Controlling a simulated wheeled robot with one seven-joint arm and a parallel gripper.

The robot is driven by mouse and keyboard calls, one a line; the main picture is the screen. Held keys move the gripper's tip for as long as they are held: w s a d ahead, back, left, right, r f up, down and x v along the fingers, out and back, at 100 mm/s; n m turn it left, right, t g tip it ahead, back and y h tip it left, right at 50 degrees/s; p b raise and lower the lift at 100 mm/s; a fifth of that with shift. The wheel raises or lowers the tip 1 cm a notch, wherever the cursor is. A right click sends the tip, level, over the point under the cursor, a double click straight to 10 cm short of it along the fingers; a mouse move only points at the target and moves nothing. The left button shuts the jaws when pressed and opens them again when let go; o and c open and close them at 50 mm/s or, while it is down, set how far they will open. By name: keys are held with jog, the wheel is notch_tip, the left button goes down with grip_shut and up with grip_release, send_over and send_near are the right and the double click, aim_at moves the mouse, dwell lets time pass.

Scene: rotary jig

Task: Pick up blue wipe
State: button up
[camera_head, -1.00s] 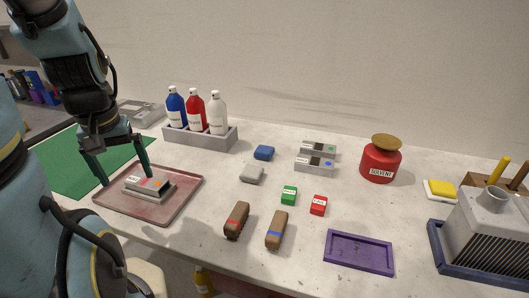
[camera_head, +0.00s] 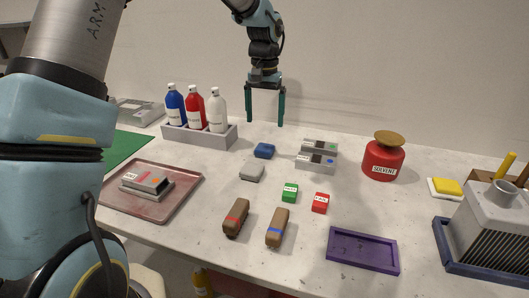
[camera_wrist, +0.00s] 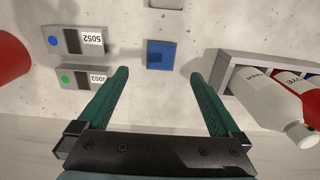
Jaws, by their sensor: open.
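The blue wipe (camera_head: 264,151) is a small blue pad lying on the pale worktop, between the bottle rack and the grey blocks. It also shows in the wrist view as a blue square (camera_wrist: 160,55), lying flat, beyond the fingertips and roughly centred between them. My gripper (camera_head: 266,122) is open and empty, with green fingers pointing down, above and behind the wipe. In the wrist view its two fingers (camera_wrist: 160,74) are spread wide with only worktop between them. The gripper does not touch the wipe.
A grey rack (camera_head: 200,136) with blue, red and white bottles stands left of the wipe. Grey labelled blocks (camera_head: 316,158) lie right of it. A grey pad (camera_head: 252,172) lies in front. A red solvent can (camera_head: 383,160) stands farther right. A reddish tray (camera_head: 180,180) is front left.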

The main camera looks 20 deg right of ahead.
send_over(264, 149)
jog(key=f, duration=0.4)
jog(key=shift+w+d+f+p, duration=0.2)
jog(key=shift+f+p, duration=0.1)
jog(key=shift+p, duration=0.1)
jog(key=shift+a+f+p, duration=0.2)
jog(key=shift+f+p, duration=0.85)
jog(key=shift+f, duration=1.7)
jog(key=c, duration=1.5)
notch_tip(264, 149, up, 10)
jog(key=b, duration=0.2)
